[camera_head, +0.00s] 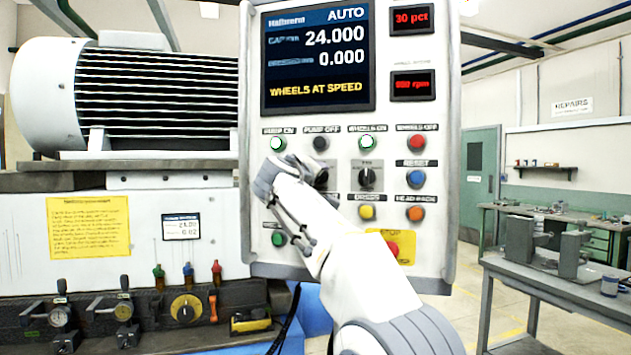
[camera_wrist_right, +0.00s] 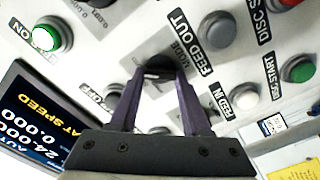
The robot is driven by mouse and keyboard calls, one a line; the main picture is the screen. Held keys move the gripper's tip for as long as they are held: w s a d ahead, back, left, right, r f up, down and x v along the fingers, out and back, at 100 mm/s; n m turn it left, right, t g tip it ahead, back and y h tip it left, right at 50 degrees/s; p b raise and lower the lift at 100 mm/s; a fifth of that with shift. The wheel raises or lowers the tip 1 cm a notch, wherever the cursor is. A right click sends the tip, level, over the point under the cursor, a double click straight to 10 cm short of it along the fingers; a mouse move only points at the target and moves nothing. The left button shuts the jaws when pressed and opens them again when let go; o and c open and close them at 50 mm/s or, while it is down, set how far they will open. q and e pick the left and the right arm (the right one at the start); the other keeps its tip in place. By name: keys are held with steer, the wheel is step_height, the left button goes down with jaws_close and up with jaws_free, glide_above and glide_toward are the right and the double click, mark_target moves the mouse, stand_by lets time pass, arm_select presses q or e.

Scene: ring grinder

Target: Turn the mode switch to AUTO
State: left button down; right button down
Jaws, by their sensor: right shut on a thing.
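The mode switch (camera_head: 321,178) is a dark rotary knob on the white control panel (camera_head: 440,150). My right gripper reaches across the panel and partly hides it in the head view. In the right wrist view the knob (camera_wrist_right: 158,66) lies between the two dark fingers of my right gripper (camera_wrist_right: 160,80), which is shut on it. The label MODE is beside it. The knob's pointer is too covered to read. The screen (camera_head: 318,55) reads AUTO, 24.000, 0.000 and WHEELS AT SPEED. My left gripper is not in view.
Buttons sit close around the knob: a grey PUMP OFF button (camera_head: 321,143), a lit green WHEELS ON button (camera_head: 366,143) and the TYPE knob (camera_head: 367,177). A red button (camera_head: 392,250) sits lower right. A large motor (camera_head: 140,100) stands left, and a workbench (camera_head: 560,250) right.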

steer(key=shift+f+m, duration=0.1)
steer(key=shift+m, duration=0.8)
steer(key=shift+c, duration=1.8)
jaws_free()
steer(key=b+v, duration=0.6)
steer(key=v, duration=0.4)
steer(key=shift+s+b, duration=0.2)
steer(key=shift+b, duration=0.15)
